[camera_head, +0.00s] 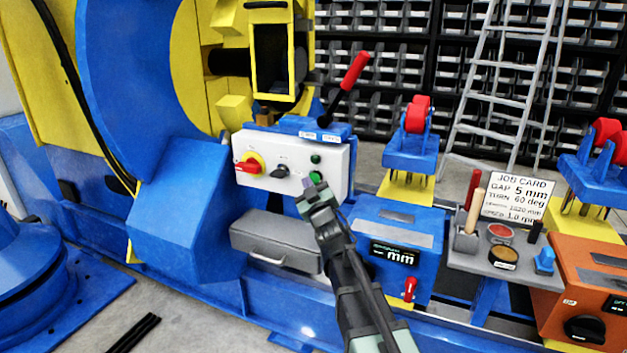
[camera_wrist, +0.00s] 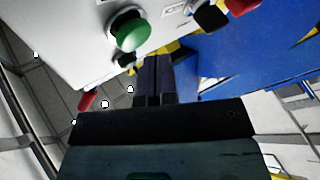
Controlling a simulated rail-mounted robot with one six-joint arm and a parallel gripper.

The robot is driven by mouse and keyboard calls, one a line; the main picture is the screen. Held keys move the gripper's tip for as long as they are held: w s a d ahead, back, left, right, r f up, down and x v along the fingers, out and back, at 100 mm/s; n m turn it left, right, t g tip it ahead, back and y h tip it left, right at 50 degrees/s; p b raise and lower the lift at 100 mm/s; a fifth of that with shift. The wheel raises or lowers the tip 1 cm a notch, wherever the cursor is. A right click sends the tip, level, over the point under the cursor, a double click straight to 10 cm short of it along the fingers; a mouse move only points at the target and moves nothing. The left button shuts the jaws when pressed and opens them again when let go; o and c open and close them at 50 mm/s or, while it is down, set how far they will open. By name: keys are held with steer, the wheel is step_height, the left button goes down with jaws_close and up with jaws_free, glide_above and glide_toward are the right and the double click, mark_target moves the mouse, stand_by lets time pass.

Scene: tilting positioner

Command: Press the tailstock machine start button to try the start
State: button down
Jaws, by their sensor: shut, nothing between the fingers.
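The white control box (camera_head: 285,150) is mounted on the blue machine at the centre of the head view. A round green button (camera_head: 316,176) is at its lower right, with a smaller dark green one (camera_head: 315,159) above it. In the wrist view the large green button (camera_wrist: 130,30) stands out from the white panel. My gripper (camera_head: 313,190) is shut and empty, just in front of and below the lower green button. In the wrist view its dark fingers (camera_wrist: 154,68) point to the panel, beside the green button. I cannot tell whether they touch the panel.
A red-on-yellow switch (camera_head: 250,163) and a black selector (camera_head: 281,171) share the box. A red-handled lever (camera_head: 350,78) rises behind it. A grey drawer (camera_head: 275,240) is below, and a blue display unit (camera_head: 396,245) is to the right.

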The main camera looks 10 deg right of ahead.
steer(key=s+a, duration=0.1)
steer(key=s, duration=0.1)
steer(key=s+a, duration=0.2)
steer(key=shift+w+f, duration=0.1)
stand_by(0.7)
steer(key=s+d+f+m+g+h, duration=0.2)
steer(key=s+f+m+g, duration=0.1)
steer(key=f+g, duration=0.3)
steer(key=s+d+f+m+g+h, duration=0.2)
steer(key=s+f+g, duration=0.15)
steer(key=f, duration=0.55)
steer(key=s+a+f+m+g+y, duration=0.1)
steer(key=s+a+f+g, duration=0.15)
steer(key=s+g, duration=0.55)
steer(key=s+a+f+m+g+y, duration=0.1)
steer(key=s+f+g, duration=0.3)
steer(key=s, duration=0.8)
step_height(320, 180, up, 34)
steer(key=p, duration=3.4)
steer(key=shift+w+d+p, duration=0.25)
steer(key=shift+w+p, duration=0.1)
steer(key=shift+w, duration=0.1)
